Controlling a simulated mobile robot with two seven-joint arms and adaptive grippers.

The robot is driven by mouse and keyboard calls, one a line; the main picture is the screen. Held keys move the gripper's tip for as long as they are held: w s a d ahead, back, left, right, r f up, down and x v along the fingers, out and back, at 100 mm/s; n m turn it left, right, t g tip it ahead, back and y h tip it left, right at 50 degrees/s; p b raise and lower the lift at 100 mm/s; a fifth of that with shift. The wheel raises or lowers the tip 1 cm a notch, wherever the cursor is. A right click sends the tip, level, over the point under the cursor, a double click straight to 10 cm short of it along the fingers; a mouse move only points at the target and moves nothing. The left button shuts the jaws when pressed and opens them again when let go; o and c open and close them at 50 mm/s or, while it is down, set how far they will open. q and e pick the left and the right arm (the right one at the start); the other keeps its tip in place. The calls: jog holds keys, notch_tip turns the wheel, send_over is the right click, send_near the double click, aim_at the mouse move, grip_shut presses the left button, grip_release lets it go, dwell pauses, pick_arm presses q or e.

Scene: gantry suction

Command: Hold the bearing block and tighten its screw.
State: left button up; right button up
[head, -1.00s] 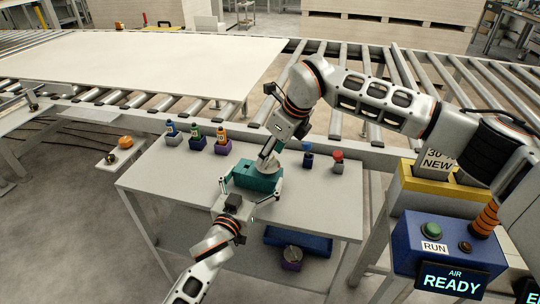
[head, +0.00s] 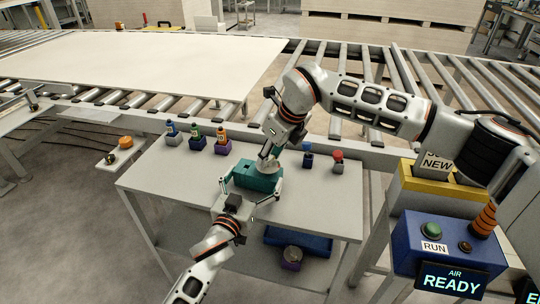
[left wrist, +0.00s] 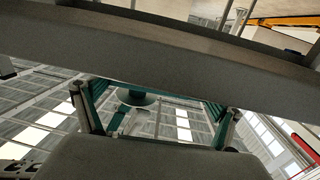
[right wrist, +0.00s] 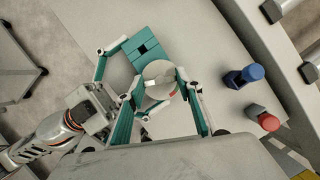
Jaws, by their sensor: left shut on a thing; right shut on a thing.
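The screw has a pale round head (right wrist: 160,75) with a red mark, at the block's near end in the right wrist view. My right gripper (head: 268,158) reaches down from above and is shut on this head. The screw's shank is hidden. The left wrist view mostly shows teal finger parts (left wrist: 92,100) and a grey bar.
Three small bottles on holders (head: 195,140) stand at the table's back left. A blue piece (head: 308,158) and a red-topped piece (head: 337,160) stand to the right. A blue tray (head: 320,244) lies on the lower shelf. A blue control box (head: 410,245) is at right.

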jog(key=shift+a+m+t+h, duration=0.1)
jog(key=shift+m+t+h, duration=0.45)
jog(key=shift+m, duration=1.45)
jog(key=o, duration=1.1)
jog(key=shift+s, duration=0.1)
jog(key=v, duration=1.2)
